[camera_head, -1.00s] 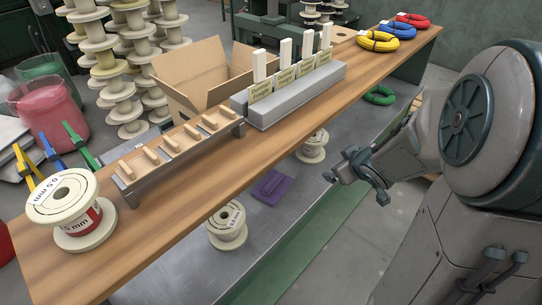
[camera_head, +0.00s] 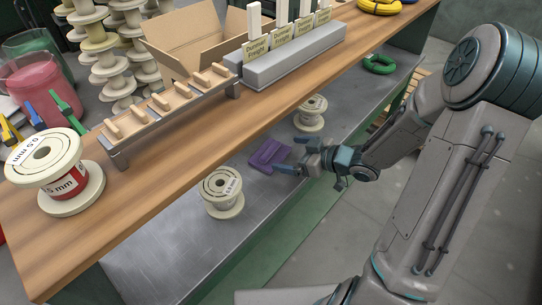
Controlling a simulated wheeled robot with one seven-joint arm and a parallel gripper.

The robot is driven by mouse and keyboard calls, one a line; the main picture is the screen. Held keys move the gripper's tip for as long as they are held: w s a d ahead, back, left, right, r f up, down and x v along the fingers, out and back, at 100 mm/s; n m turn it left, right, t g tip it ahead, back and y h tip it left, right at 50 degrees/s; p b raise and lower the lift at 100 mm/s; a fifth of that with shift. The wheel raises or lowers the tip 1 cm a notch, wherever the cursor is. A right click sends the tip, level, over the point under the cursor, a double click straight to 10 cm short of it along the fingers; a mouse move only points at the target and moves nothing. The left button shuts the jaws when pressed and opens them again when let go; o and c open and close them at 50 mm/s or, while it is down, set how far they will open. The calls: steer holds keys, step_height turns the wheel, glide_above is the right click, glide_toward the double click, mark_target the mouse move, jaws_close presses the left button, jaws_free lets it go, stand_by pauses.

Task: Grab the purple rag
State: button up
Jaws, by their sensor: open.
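The purple rag (camera_head: 268,154) lies folded flat on the grey metal lower shelf, under the front edge of the wooden bench, between two spools. My gripper (camera_head: 285,155) is open and empty, just right of the rag in the picture, with its fingers pointing left at it. The fingertips appear over or beside the rag's right edge. I cannot tell whether they touch it.
A spool (camera_head: 221,193) stands on the shelf left of the rag and another spool (camera_head: 311,113) behind it. The wooden bench top (camera_head: 190,170) overhangs the shelf. A green coil (camera_head: 379,64) lies farther back. Bare shelf lies around the rag.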

mark_target(272, 150)
steer(key=x, duration=0.6)
steer(key=shift+w+a+f+b, duration=0.1)
steer(key=shift+w+f+b, duration=0.1)
steer(key=shift+w+b, duration=0.15)
steer(key=c, duration=0.8)
